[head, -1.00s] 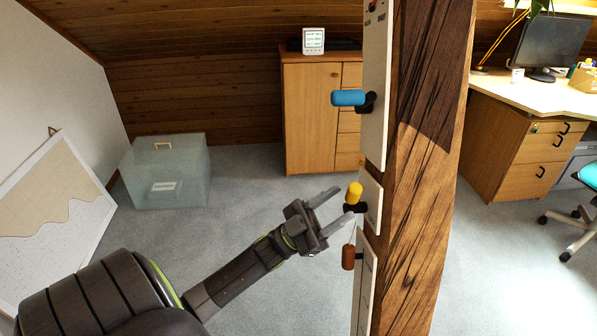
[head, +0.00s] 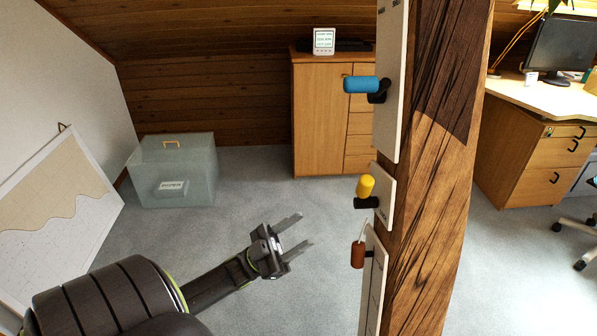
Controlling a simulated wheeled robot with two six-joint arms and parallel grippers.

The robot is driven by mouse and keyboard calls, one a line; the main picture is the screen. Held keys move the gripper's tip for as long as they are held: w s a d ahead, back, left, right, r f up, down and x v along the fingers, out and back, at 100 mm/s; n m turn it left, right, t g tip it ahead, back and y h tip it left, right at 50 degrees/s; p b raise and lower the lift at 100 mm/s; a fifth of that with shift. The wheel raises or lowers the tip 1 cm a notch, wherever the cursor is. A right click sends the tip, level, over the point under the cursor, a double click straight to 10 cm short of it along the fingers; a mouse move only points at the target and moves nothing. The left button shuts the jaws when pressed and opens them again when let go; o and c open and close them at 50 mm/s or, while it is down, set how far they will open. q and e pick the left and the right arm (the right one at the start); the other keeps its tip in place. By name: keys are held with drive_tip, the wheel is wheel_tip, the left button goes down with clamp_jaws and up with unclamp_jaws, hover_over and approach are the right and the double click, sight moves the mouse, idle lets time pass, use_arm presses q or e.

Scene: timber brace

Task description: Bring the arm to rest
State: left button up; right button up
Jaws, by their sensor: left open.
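My left gripper (head: 297,237) is open and empty, its two fingers pointing right. It is in the lower middle of the head view, left of the timber brace (head: 430,170) and apart from it. The blue handle lies sideways and the yellow one stands nearly upright. The brown-red handle is the closest to the gripper, with a clear gap between them. My right gripper is not in view.
A translucent box (head: 172,172) stands on the grey carpet at the left, near a leaning board (head: 60,215). A wooden cabinet (head: 320,115) stands at the back. A desk (head: 545,100) and part of a chair are at the right. The carpet behind the gripper is clear.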

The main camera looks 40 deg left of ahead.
use_arm(q)
drive_tip(key=w+a+f+n+y+p, duration=0.25)
drive_tip(key=f+n+y, duration=0.25)
drive_tip(key=f+y, duration=0.3)
drive_tip(key=w+a+f+n+y+p, duration=0.1)
drive_tip(key=a+f+n+y, duration=0.2)
drive_tip(key=f+n+y, duration=0.35)
drive_tip(key=s+f+n+g+y+p, duration=0.1)
drive_tip(key=s+f+g+y, duration=0.1)
drive_tip(key=f, duration=0.5)
drive_tip(key=s+f+g+y, duration=0.2)
drive_tip(key=s+f, duration=0.1)
drive_tip(key=f, duration=0.4)
drive_tip(key=s+d+f+n+g+y+p, duration=0.1)
drive_tip(key=s+d+f+n+g+p, duration=0.15)
drive_tip(key=s+f+g, duration=0.8)
drive_tip(key=s+d+f+g, duration=0.1)
drive_tip(key=s+d+f, duration=0.2)
drive_tip(key=s, duration=0.3)
drive_tip(key=s+d+f+g, duration=0.1)
drive_tip(key=s+d+f, duration=0.1)
drive_tip(key=s+f, duration=0.2)
drive_tip(key=s+d+f+g+p, duration=0.1)
drive_tip(key=s+d+f+g, duration=0.1)
drive_tip(key=s, duration=0.7)
drive_tip(key=shift+s+d+f+m+h, duration=0.2)
drive_tip(key=shift+d+f+m+h, duration=0.2)
drive_tip(key=shift+d+f, duration=0.4)
